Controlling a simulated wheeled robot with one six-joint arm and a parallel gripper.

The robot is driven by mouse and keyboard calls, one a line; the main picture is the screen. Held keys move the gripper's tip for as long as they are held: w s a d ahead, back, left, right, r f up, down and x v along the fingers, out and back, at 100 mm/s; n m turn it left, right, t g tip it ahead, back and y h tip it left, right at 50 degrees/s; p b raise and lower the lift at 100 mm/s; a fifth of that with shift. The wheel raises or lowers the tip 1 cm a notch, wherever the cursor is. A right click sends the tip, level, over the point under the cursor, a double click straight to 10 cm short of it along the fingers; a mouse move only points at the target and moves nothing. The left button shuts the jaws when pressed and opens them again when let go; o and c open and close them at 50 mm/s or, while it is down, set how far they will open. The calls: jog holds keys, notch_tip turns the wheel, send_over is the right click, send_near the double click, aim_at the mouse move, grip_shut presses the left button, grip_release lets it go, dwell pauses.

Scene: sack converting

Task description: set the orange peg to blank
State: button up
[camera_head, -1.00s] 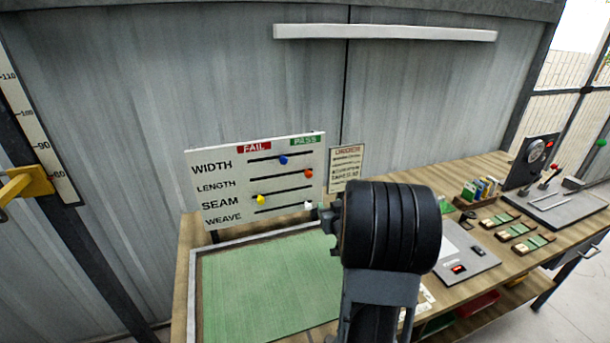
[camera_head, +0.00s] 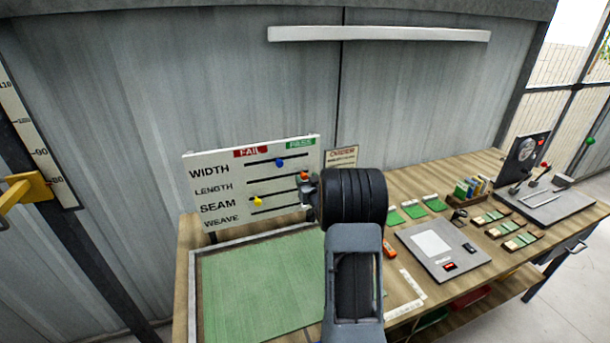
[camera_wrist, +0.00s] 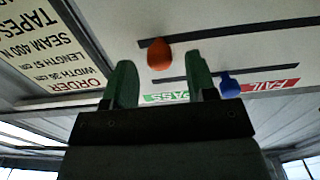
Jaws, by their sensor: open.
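The white board (camera_head: 225,160) carries labelled rows with black slots, under a red FAIL mark (camera_head: 252,152) and a green PASS mark (camera_head: 300,143). The orange peg (camera_head: 303,175) sits in the LENGTH slot near its right end, on the PASS side. My gripper (camera_head: 308,188) is just in front of it, partly covering that end of the board. In the wrist view, which is upside down, my gripper (camera_wrist: 160,68) is open. The orange peg (camera_wrist: 159,55) shows between its green fingertips, with gaps on both sides. Whether the peg is within finger depth I cannot tell.
The blue peg (camera_head: 280,163) is mid-slot in the WIDTH row, close by in the wrist view (camera_wrist: 229,84). The yellow peg (camera_head: 257,201) is toward FAIL in the SEAM row. An order sign (camera_head: 342,157) stands right of the board. A green mat (camera_head: 262,285) lies below.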

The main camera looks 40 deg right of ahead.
jog(key=shift+x, duration=0.95)
grip_shut()
